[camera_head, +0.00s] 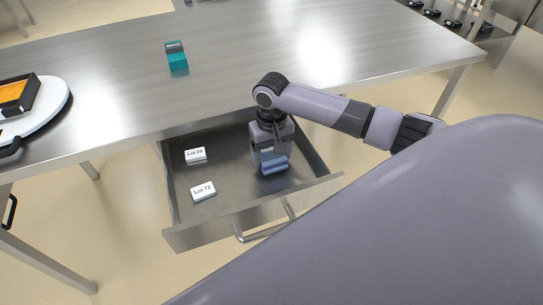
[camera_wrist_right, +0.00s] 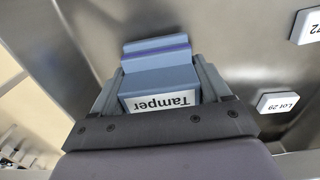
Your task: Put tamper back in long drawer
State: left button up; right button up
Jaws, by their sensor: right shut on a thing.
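The tamper is a blue-grey block with a white "Tamper" label, seen close up in the right wrist view (camera_wrist_right: 155,80). In the head view the tamper (camera_head: 274,167) is low inside the open drawer, at its right side. My right gripper (camera_head: 270,152) reaches down into the drawer and is shut on the tamper, one finger on each side of it. Whether the tamper touches the drawer floor I cannot tell. The long drawer (camera_head: 225,215) is pulled out below the table. My left gripper is not in view.
Two white labelled blocks, "Lot 29" (camera_head: 195,155) and "Lot 72" (camera_head: 203,191), lie in the drawer's left part. A teal block (camera_head: 177,62) with a grey top stands on the steel table (camera_head: 120,110). A white round-edged board (camera_head: 55,103) with a black tray is at the left.

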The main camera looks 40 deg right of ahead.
jog(key=shift+f, duration=0.45)
jog(key=o, duration=1.2)
jog(key=shift+f, duration=0.1)
jog(key=shift+o, duration=0.2)
notch_tip(320, 180, up, 12)
jog(key=shift+r+p, duration=0.15)
jog(key=shift+p, duration=0.45)
